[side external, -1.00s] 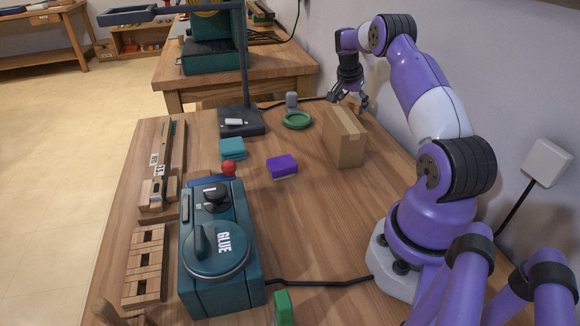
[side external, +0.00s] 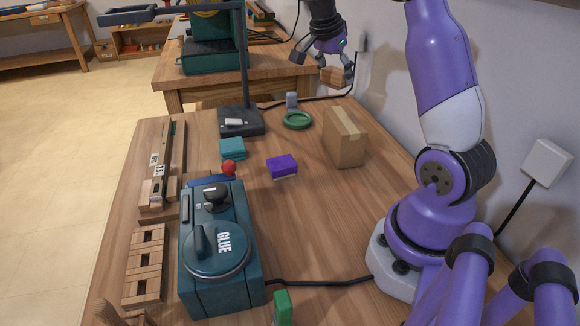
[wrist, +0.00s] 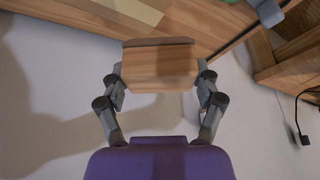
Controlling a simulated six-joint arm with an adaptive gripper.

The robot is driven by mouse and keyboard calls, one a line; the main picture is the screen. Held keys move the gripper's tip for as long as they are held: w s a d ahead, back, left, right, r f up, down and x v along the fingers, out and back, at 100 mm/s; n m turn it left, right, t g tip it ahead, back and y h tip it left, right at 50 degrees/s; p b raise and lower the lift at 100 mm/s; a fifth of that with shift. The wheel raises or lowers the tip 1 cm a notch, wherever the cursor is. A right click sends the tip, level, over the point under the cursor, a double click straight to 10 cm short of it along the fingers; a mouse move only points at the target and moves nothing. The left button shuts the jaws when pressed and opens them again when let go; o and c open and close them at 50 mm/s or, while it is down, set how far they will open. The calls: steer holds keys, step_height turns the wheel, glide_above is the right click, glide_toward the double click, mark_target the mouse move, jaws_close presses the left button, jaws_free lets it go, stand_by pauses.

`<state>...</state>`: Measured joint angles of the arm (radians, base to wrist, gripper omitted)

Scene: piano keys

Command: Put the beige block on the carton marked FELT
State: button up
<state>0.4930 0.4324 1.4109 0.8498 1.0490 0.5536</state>
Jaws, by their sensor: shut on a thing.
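My gripper (side external: 328,66) is raised high above the back of the bench, beyond the carton. It is shut on the beige block (side external: 334,76), which hangs clear of the bench top. In the wrist view the block (wrist: 160,66) sits between the two fingers of my gripper (wrist: 160,90) and looks wood-brown with a darker far edge. A brown cardboard carton (side external: 347,147) with a tape strip stands upright on the bench, nearer the side camera than the gripper. No FELT marking is readable on it.
A green dish (side external: 297,121) and a small grey object (side external: 292,101) lie left of the carton. A purple block (side external: 282,167), a teal block (side external: 232,148), a lamp stand (side external: 243,115) and a GLUE machine (side external: 221,255) are farther left. Bare bench lies in front of the carton.

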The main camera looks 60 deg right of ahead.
steer(key=r+m, duration=0.1)
steer(key=r, duration=0.1)
glide_above(349, 117)
steer(key=a, duration=0.1)
steer(key=shift+g, duration=0.3)
steer(key=f, duration=0.7)
steer(key=shift+w+a+f, duration=0.25)
steer(key=shift+f, duration=0.1)
steer(key=shift+f, duration=0.15)
steer(key=o, duration=1.1)
